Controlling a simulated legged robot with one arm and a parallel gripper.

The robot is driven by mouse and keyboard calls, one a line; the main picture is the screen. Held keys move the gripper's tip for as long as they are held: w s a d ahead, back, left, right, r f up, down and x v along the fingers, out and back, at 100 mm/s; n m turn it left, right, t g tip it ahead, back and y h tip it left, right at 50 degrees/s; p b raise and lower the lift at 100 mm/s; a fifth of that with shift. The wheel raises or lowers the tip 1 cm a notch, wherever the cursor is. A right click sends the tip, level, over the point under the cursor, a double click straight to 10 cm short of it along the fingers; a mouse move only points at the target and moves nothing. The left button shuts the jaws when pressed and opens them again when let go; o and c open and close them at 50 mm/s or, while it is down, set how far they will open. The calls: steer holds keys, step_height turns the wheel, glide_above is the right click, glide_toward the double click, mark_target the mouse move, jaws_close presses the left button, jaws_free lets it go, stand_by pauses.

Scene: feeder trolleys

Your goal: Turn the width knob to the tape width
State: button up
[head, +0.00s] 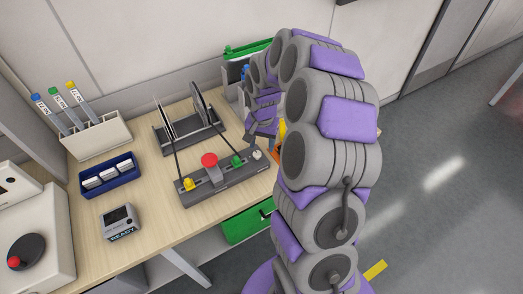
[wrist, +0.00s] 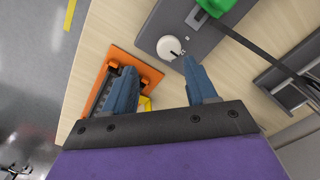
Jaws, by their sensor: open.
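The width knob (wrist: 167,46) is a round white dial with a short dark pointer mark toward its lower right in the wrist view. It sits at the end of a dark grey fixture (wrist: 220,48). In the head view the knob (head: 257,155) is small and white at the fixture's right end. My gripper (wrist: 160,67) is open and empty, its two blue fingers to either side of the knob and slightly short of it in the picture. Whether a finger touches the knob, I cannot tell. The scale figures are too small to read.
The fixture also bears a red button (head: 209,160), a yellow part (head: 189,184) and a green part (head: 237,161). An orange tray (wrist: 145,70) lies beside the fixture. A rack (head: 187,135), a blue bin (head: 107,178) and a READY display (head: 119,221) stand on the bench.

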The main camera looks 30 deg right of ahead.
mark_target(257, 153)
steer(key=a+f, duration=0.2)
steer(key=shift+a+f, duration=0.3)
steer(key=shift+f, duration=0.05)
steer(key=shift+a+f, duration=0.1)
steer(key=shift+a, duration=0.35)
steer(key=shift+d+f, duration=0.1)
steer(key=shift+d, duration=1.05)
steer(key=shift+c, duration=0.5)
steer(key=shift+d, duration=0.2)
steer(key=shift+c, duration=1.5)
steer(key=shift+a, duration=0.85)
steer(key=c, duration=0.5)
steer(key=shift+c, duration=0.5)
steer(key=shift+d, duration=0.2)
steer(key=shift+c, duration=0.3)
steer(key=shift+w, duration=0.1)
